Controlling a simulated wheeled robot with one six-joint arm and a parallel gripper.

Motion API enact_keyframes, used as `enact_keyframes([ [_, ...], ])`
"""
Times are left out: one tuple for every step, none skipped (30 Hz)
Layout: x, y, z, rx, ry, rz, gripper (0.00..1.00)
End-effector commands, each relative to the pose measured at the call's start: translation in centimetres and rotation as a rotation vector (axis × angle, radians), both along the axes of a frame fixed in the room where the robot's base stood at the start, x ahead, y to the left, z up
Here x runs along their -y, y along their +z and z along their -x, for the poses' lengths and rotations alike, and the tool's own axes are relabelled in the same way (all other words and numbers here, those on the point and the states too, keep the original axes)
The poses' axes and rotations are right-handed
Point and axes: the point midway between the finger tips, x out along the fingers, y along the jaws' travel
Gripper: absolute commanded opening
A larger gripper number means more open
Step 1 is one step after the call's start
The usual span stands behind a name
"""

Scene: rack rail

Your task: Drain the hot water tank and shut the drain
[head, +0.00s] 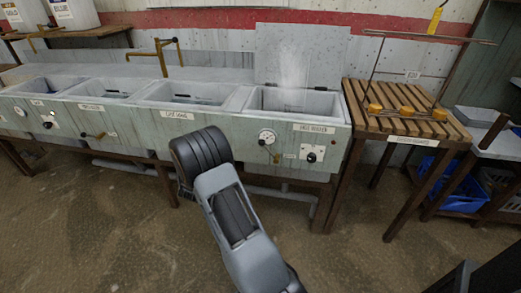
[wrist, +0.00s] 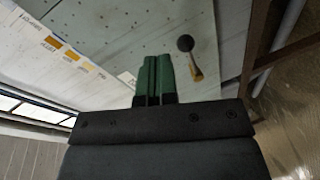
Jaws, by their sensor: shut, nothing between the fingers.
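The hot water tank (head: 338,140) is the rightmost basin of the row in the head view. Pale steam rises above it and its lid (head: 320,55) stands open at the back. A dial gauge (head: 267,137) sits on its front. Below it is a small brass drain lever (head: 275,156). In the wrist view, a lever with a black ball end and brass part (wrist: 197,73) stands out from the pale panel, right of my fingertips and apart from them. My gripper (wrist: 156,62) has green fingers, shut and empty. In the head view my arm hides the fingers.
A black knob on a white plate (head: 312,154) is right of the drain lever. Other basins (head: 90,88) with a brass tap (head: 160,58) run left. A slatted wooden table (head: 390,105) adjoins the tank at right. The floor in front (head: 110,220) is clear.

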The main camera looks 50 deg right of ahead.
Motion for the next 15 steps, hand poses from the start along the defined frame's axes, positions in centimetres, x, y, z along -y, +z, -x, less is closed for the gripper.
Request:
enact_keyframes([
  [1.9, -1.2, 1.1, -0.063, -0.085, 0.119, 0.00],
  [2.8, -1.8, 1.8, -0.102, -0.136, 0.191, 0.00],
  [3.8, -2.4, 2.9, -0.155, -0.203, 0.280, 0.00],
  [4.4, -2.9, 3.7, -0.197, -0.251, 0.342, 0.00],
  [4.9, -3.3, 4.5, -0.240, -0.296, 0.400, 0.00],
  [5.4, -3.8, 5.5, -0.296, -0.353, 0.469, 0.00],
  [5.7, -4.1, 6.3, -0.336, -0.393, 0.515, 0.00],
  [5.9, -4.4, 7.0, -0.374, -0.430, 0.556, 0.00],
  [6.1, -4.8, 7.9, -0.422, -0.475, 0.606, 0.00],
  [6.2, -5.0, 8.4, -0.454, -0.505, 0.637, 0.00],
  [6.3, -5.2, 9.0, -0.485, -0.529, 0.666, 0.00],
  [6.3, -5.4, 9.5, -0.519, -0.561, 0.698, 0.00],
  [6.3, -5.5, 9.9, -0.541, -0.579, 0.718, 0.00],
  [6.4, -5.6, 10.2, -0.559, -0.596, 0.735, 0.00],
  [6.4, -5.7, 10.5, -0.580, -0.613, 0.751, 0.00],
])
